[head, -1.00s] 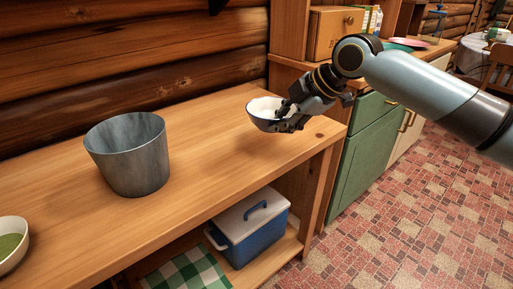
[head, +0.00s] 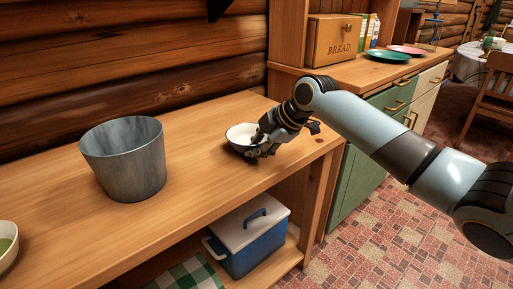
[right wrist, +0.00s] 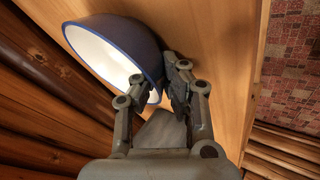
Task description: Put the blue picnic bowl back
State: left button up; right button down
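The blue picnic bowl (head: 239,134), dark blue outside and white inside, is at the right part of the wooden counter (head: 200,175). It looks upright and at or very near the counter top; I cannot tell if it touches. My right gripper (head: 262,146) is shut on the bowl's rim from the right. In the right wrist view, one finger of the gripper (right wrist: 158,88) is over the white inside and the other is against the blue outside of the bowl (right wrist: 95,50). My left gripper is not in view.
A grey metal bucket (head: 124,160) stands left on the counter, and a white bowl with green contents (head: 5,246) is at the left edge. A blue cooler (head: 250,240) and a green checked cloth (head: 190,275) are on the lower shelf. The counter between bucket and bowl is clear.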

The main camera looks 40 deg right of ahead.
jog(key=c, duration=1.8)
grip_release()
jog(key=shift+o, duration=0.2)
jog(key=shift+s+d+r, duration=0.1)
jog(key=shift+s+r, duration=0.05)
jog(key=shift+r, duration=0.15)
jog(key=p+v, duration=0.2)
jog(key=v, duration=0.9)
jog(key=shift+r+p, duration=0.2)
jog(key=shift+p, duration=0.2)
jog(key=shift+s, duration=0.1)
